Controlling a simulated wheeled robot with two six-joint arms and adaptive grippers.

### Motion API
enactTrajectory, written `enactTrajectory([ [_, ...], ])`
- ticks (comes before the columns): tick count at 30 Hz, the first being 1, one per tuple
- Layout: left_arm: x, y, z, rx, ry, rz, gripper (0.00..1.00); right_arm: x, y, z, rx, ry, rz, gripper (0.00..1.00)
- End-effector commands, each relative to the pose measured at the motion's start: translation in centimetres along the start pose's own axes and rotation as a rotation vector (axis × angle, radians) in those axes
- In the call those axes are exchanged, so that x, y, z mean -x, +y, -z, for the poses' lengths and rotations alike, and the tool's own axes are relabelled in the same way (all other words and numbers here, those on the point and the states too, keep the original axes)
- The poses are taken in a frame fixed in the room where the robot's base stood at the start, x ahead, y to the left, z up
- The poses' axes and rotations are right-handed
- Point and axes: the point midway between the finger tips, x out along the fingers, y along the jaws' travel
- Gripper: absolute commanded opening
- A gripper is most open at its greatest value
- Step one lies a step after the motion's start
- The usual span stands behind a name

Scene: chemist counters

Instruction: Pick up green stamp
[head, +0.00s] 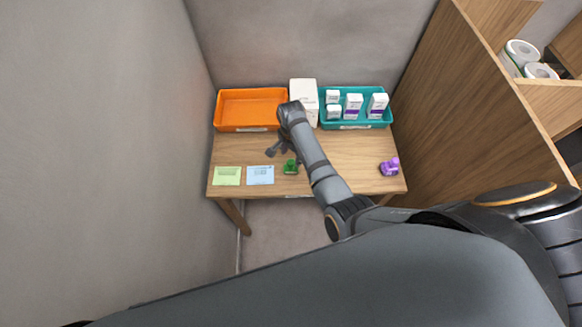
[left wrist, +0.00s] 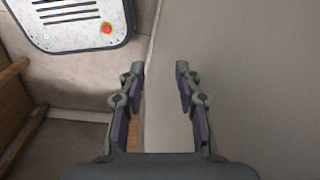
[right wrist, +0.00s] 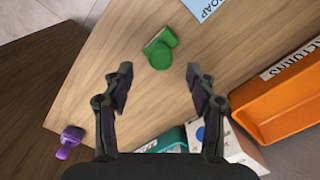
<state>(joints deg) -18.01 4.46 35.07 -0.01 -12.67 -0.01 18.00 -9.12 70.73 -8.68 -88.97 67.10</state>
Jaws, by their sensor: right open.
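The green stamp (head: 290,167) stands near the front edge of the wooden table, right of the blue card. In the right wrist view the green stamp (right wrist: 160,50) lies ahead of the fingertips, between their lines. My right gripper (head: 280,149) is above the table just behind the stamp, partly hidden by its own arm. In the right wrist view my right gripper (right wrist: 156,76) is open and empty, apart from the stamp. My left gripper (left wrist: 160,70) is open and empty, away from the table, facing a grey wall and floor.
On the table (head: 350,155) are a green card (head: 227,176), a blue card (head: 261,175) and a purple stamp (head: 390,167). An orange tray (head: 219,110), a white box (head: 304,90) and a teal tray (head: 350,125) holding several small boxes line the back. A wooden shelf (head: 470,100) stands right.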

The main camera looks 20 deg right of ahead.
Motion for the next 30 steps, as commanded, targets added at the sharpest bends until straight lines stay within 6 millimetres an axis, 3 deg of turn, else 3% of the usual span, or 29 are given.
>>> enactTrajectory([
  [4,-0.1,-0.2,1.1,0.0,0.014,0.002,0.34,-0.6,0.0,0.0,0.001,0.0,-0.001,0.58],
  [8,-0.3,-0.3,2.5,0.0,0.037,0.004,0.34,-2.6,0.1,0.0,0.001,-0.001,-0.003,0.58],
  [12,-3.1,-0.1,2.3,0.0,0.038,0.004,0.34,-5.4,0.0,0.0,0.001,0.0,0.001,0.58],
  [20,-3.0,0.1,1.3,0.001,0.022,0.002,0.34,-5.2,0.0,0.0,0.001,0.0,0.001,0.58],
  [30,-3.0,0.1,1.3,0.001,0.022,0.002,0.34,-5.2,0.0,0.0,0.001,0.0,0.0,0.13],
])
